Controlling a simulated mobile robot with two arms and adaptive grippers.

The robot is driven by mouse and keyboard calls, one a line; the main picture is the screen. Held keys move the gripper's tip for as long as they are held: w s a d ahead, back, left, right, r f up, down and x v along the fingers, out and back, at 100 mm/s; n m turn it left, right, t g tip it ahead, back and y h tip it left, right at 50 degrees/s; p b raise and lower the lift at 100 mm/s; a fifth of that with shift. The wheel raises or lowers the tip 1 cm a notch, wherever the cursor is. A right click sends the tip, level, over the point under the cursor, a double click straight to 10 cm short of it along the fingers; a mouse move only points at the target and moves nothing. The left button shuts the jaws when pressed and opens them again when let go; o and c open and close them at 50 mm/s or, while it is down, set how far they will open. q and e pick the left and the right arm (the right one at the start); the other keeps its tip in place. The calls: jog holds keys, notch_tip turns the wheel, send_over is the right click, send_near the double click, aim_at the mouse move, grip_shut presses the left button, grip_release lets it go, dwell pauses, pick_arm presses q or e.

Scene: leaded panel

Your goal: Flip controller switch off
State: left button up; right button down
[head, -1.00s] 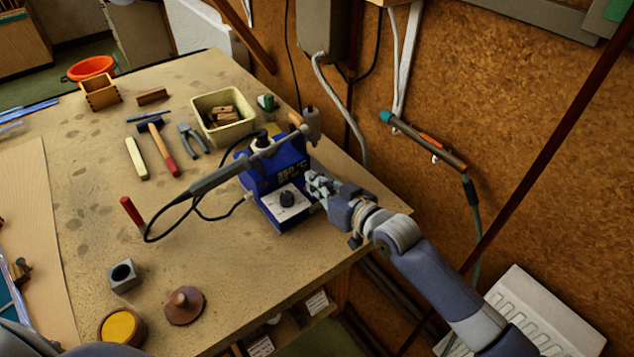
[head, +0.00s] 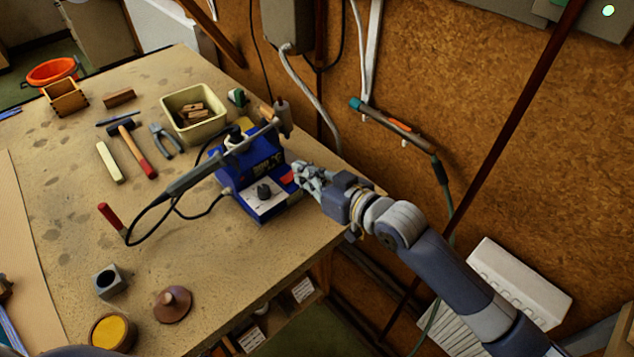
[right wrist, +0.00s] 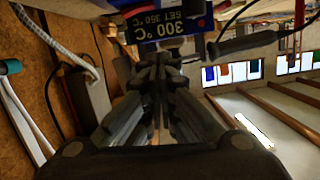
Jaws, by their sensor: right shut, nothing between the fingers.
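The blue controller (head: 262,180) stands near the table's right edge, with a display, a pale front panel and a dark knob. A small red part, likely the switch (head: 287,178), shows at its right side; I cannot tell its position. In the right wrist view the controller's display (right wrist: 168,27) reads 300 °C, set 350 °C. My right gripper (head: 303,172) is shut and empty, just right of the controller and close to the red part. I cannot tell whether they touch. It also shows in the right wrist view (right wrist: 160,68). My left gripper is out of view.
A cream bin (head: 195,127), pliers (head: 163,140) and a hammer (head: 133,150) lie behind. A brown cone (head: 173,304) and a yellow-topped pot (head: 110,332) stand in front. The wall is close on the right.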

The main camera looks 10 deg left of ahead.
jog(key=shift+b+v, duration=0.3)
jog(key=shift+v, duration=1.7)
jog(key=shift+s+a, duration=0.15)
